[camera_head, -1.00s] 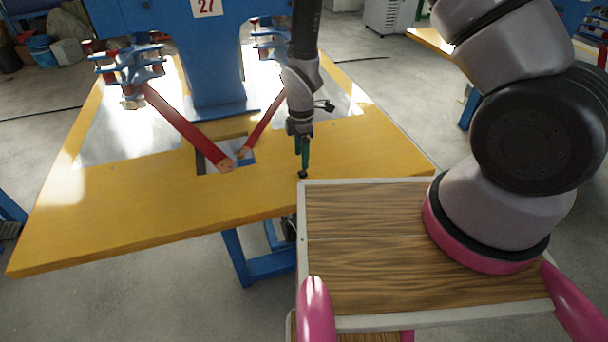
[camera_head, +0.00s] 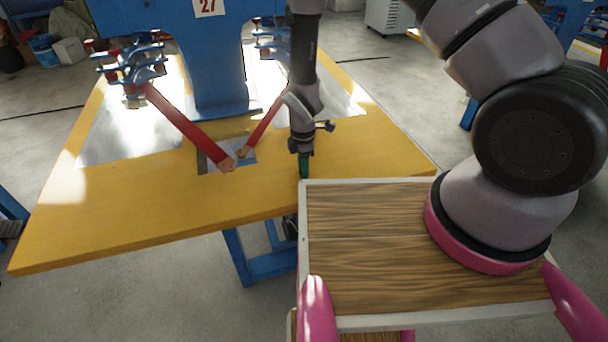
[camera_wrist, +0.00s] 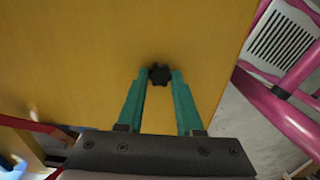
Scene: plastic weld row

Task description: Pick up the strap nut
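The strap nut is a small black lobed knob (camera_wrist: 159,74) on the yellow table top, seen in the wrist view. My gripper (camera_wrist: 161,75) points down at it, with its two green fingers apart and one fingertip on each side of the nut. The gap between the tips is about as wide as the nut, and I cannot tell whether they touch it. In the head view my gripper (camera_head: 304,176) is low over the table's near right edge. There the nut is hidden behind or between the fingers.
The yellow table (camera_head: 120,215) carries a blue machine (camera_head: 215,60) with red arms (camera_head: 190,128) left of my gripper. My wood-topped base (camera_head: 370,250) sits close to the table's near right edge. The table is clear right of my gripper.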

